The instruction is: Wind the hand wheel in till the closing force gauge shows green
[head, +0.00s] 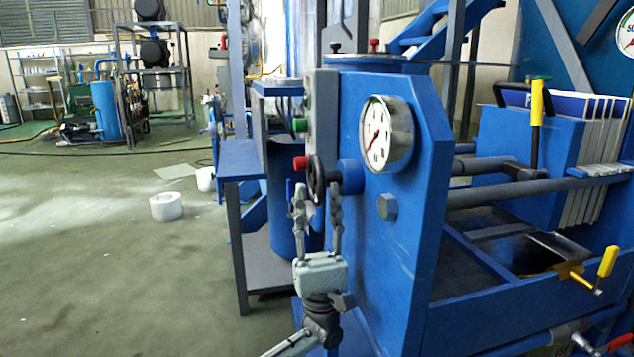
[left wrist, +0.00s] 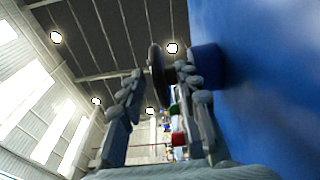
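The black hand wheel (head: 317,180) sits edge-on at the blue hub on the left side of the blue press end plate (head: 405,230). The round gauge (head: 387,134) on that plate has a white face with a red needle; I cannot make out a green zone or read it. My left gripper (head: 318,192) points up from below, fingers apart on either side of the wheel's lower rim. In the left wrist view the wheel (left wrist: 157,70) stands between the fingertips, with a visible gap on the left finger's side. My right gripper is not in view.
Red (head: 300,163) and green (head: 299,125) buttons sit on a grey panel close to the wheel. A blue side table (head: 240,160) stands left of the press. A yellow-handled lever (head: 536,105) and filter plates are at right. Floor at left is mostly clear.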

